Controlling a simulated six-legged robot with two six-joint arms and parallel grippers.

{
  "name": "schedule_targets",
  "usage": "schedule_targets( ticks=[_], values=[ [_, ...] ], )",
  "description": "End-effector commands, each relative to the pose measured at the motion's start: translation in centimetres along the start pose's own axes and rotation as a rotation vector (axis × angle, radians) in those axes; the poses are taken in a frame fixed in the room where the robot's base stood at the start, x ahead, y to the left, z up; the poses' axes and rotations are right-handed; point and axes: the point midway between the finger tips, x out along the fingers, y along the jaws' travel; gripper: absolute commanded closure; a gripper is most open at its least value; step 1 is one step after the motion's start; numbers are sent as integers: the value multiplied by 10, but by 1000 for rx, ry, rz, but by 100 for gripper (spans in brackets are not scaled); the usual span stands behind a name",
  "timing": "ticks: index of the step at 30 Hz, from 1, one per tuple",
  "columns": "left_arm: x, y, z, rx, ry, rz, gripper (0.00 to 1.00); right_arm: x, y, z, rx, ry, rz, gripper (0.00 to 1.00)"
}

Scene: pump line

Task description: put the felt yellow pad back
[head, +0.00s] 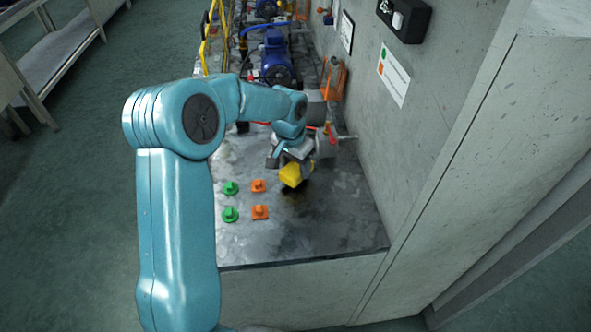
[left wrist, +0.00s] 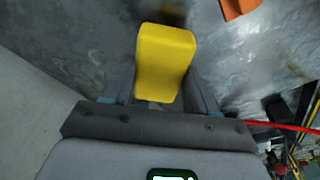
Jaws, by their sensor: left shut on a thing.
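The yellow pad (head: 291,175) is a small yellow block. It is held at the tip of my left gripper (head: 297,163), above the grey metal worktop. In the left wrist view the pad (left wrist: 165,62) sticks out between the two fingers of the left gripper (left wrist: 160,95), which is shut on it. A dark patch lies on the worktop just below the pad in the head view. My right gripper is in neither view.
Two green knobbed pieces (head: 230,188) and two orange ones (head: 259,186) stand on the worktop (head: 330,225) left of the pad. A blue pump (head: 276,62) is farther back. A concrete wall (head: 420,130) bounds the right side. The worktop's front is clear.

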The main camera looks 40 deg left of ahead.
Motion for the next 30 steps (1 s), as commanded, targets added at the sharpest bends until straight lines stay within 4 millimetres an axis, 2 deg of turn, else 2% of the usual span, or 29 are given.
schedule_targets(
  ticks=[1, 4, 11, 12, 14, 23, 26, 30],
  values=[
    [10, 0, 2, 0, -4, 1, 67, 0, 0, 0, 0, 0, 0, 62],
    [21, -1, 2, 0, -2, 1, 67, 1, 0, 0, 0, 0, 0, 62],
    [24, -1, 3, 0, -1, 0, 67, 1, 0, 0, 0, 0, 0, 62],
    [24, -1, 3, 0, -1, 0, 33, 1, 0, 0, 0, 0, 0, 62],
    [24, -1, 3, 0, -1, 0, 17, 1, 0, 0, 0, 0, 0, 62],
    [21, -1, 2, 0, 0, 0, 17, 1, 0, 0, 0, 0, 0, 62],
    [12, -1, 1, 0, 3, -1, 17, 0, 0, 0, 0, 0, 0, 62],
    [-17, -1, 1, 0, 6, -2, 17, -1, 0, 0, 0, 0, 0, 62]
  ],
)
